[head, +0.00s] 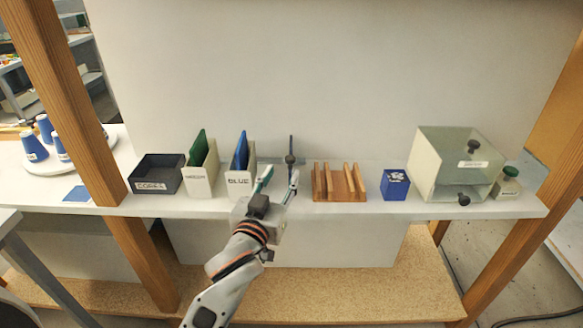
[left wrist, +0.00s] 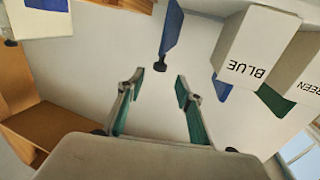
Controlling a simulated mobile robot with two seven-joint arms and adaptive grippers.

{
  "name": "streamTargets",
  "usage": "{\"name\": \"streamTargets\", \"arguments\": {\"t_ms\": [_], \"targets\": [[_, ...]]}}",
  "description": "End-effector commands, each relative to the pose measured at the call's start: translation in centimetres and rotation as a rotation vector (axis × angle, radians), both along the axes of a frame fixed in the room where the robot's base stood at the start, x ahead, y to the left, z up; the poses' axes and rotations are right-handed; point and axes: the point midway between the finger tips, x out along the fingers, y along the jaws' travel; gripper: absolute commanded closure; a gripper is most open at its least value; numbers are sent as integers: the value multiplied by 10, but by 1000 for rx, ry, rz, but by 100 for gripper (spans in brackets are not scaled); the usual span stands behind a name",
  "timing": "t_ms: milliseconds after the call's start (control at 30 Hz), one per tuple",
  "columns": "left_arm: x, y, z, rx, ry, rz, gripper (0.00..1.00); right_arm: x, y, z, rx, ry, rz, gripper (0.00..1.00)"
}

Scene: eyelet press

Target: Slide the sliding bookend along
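The sliding bookend (head: 291,147) is a thin upright dark plate with a black knob. It stands on the white shelf (head: 225,206), between the BLUE holder and the wooden rack. In the left wrist view the bookend (left wrist: 172,28) looks blue, and its black knob (left wrist: 160,66) lies just beyond the gap between my fingertips. My left gripper (head: 281,176) is open and empty, reaching in over the shelf's front edge. In the left wrist view its two green-padded fingers (left wrist: 160,80) are spread apart, with no visible contact with the knob. My right gripper is not in view.
Left of the bookend stand the white BLUE holder (head: 239,182), another white holder (head: 196,181) with a green piece, and a dark tray (head: 156,184). To the right are the wooden rack (head: 340,195), a blue box (head: 396,190), a grey cabinet (head: 425,166) and a green-lidded jar (head: 508,181).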

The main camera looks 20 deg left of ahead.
Motion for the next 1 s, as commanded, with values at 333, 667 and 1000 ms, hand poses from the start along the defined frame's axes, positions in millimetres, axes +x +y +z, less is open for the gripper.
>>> {"name": "streamTargets", "arguments": {"t_ms": [333,667,1000], "targets": [[44,1,3,0,-5,1,65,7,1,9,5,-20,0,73],[76,1,2,-1,-3,1,65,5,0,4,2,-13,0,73],[77,1,2,-1,-3,1,78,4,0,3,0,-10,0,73]]}}
